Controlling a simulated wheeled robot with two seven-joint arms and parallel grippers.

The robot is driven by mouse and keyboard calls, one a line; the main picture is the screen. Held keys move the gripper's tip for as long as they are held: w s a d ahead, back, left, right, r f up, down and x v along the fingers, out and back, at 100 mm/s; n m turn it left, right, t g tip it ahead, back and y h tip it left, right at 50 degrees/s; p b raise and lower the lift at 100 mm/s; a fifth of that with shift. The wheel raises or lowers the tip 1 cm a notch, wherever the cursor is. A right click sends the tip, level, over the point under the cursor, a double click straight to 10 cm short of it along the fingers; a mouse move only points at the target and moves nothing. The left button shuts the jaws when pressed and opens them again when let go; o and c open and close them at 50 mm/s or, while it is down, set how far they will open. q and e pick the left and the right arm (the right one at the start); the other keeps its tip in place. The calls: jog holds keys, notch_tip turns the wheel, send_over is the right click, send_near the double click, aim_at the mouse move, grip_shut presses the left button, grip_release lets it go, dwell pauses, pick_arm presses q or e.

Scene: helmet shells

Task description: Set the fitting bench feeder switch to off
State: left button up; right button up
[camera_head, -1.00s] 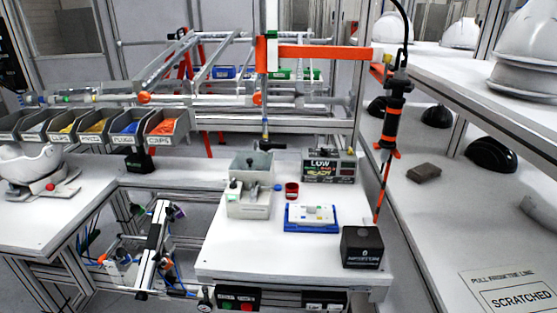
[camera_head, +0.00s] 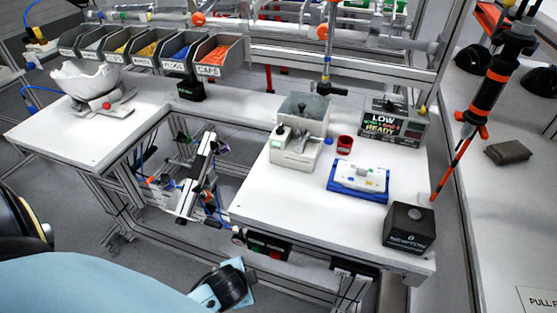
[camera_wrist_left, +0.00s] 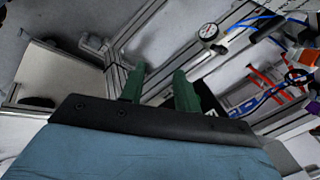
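The fitting bench (camera_head: 330,215) has a white top. Under its front edge hangs a dark switch box (camera_head: 268,246) with a green and a red part. A second dark box (camera_head: 352,273) hangs to its right. I cannot tell which is the feeder switch, or its setting. A grey feeder-like unit (camera_head: 296,150) stands on the bench. My left gripper (camera_wrist_left: 159,84) shows in the left wrist view with two green fingers apart and nothing between them. In the head view my light blue left arm comes in at the lower left, its fingers not visible. My right gripper is not in view.
A sign box reading LOW and READY (camera_head: 393,122), a red cup (camera_head: 345,144), a blue tray (camera_head: 358,193) and a black box (camera_head: 409,227) are on the bench. A round gauge (camera_wrist_left: 208,32) shows in the wrist view. An orange-black tool (camera_head: 493,85) hangs at right.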

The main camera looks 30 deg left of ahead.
aim_at(278, 131)
pick_arm(q)
jog(key=w+a+r+m+t+y, duration=0.1)
jog(key=w+r+m+t, duration=0.1)
jog(key=r, duration=0.5)
jog(key=w+a+r+m+t+y, duration=0.1)
jog(key=w+a+r+m+t, duration=0.1)
jog(key=w+r+m, duration=0.2)
jog(key=w+a+r+m+t+y, duration=0.1)
jog(key=w+r+m+t, duration=0.1)
jog(key=r, duration=0.8)
jog(key=shift+w+a+r+m+t+y, duration=0.2)
jog(key=shift+w+m, duration=0.1)
jog(key=shift+m, duration=0.4)
jog(key=shift+w+a+r+m+t+y, duration=0.15)
jog(key=shift+w+m, duration=0.1)
jog(key=shift+m, duration=0.45)
jog(key=w+a+r+m+t, duration=0.1)
jog(key=w+r+m+t, duration=0.1)
jog(key=w+m, duration=0.3)
jog(key=w+a+r+m+t+h, duration=0.1)
jog(key=w+r+m+t, duration=0.1)
jog(key=w+m, duration=0.3)
jog(key=w+a+r+m+t+h+p, duration=0.1)
jog(key=w+m, duration=0.3)
jog(key=w, duration=0.5)
jog(key=shift+w+r+m+t, duration=0.2)
jog(key=shift+r+m+t, duration=0.2)
jog(key=shift+t, duration=0.15)
jog(key=shift+c, duration=0.3)
grip_shut()
